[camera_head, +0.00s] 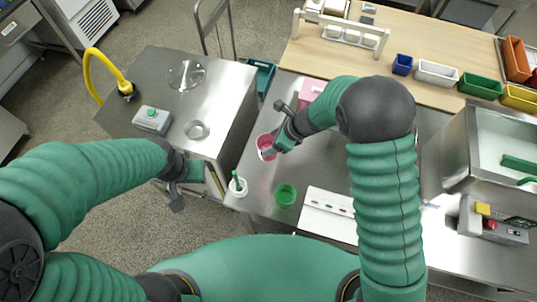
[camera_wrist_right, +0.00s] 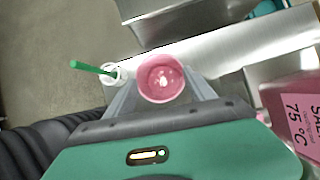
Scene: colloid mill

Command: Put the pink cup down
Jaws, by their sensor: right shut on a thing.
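The pink cup (camera_head: 265,147) is near the left edge of the steel table, close to the mill's cabinet. My right gripper (camera_head: 272,150) is shut on it. In the right wrist view the pink cup (camera_wrist_right: 161,78) sits upright between the two fingers (camera_wrist_right: 163,88), its open top showing a pink inside with pale specks. Whether its base touches the table cannot be told. My left gripper (camera_head: 177,198) hangs empty in front of the cabinet; its finger gap is not clear.
A white cup with a green stick (camera_head: 238,187) and a green cup (camera_head: 285,194) stand nearby at the table's front. Steel surface between the cups is clear.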

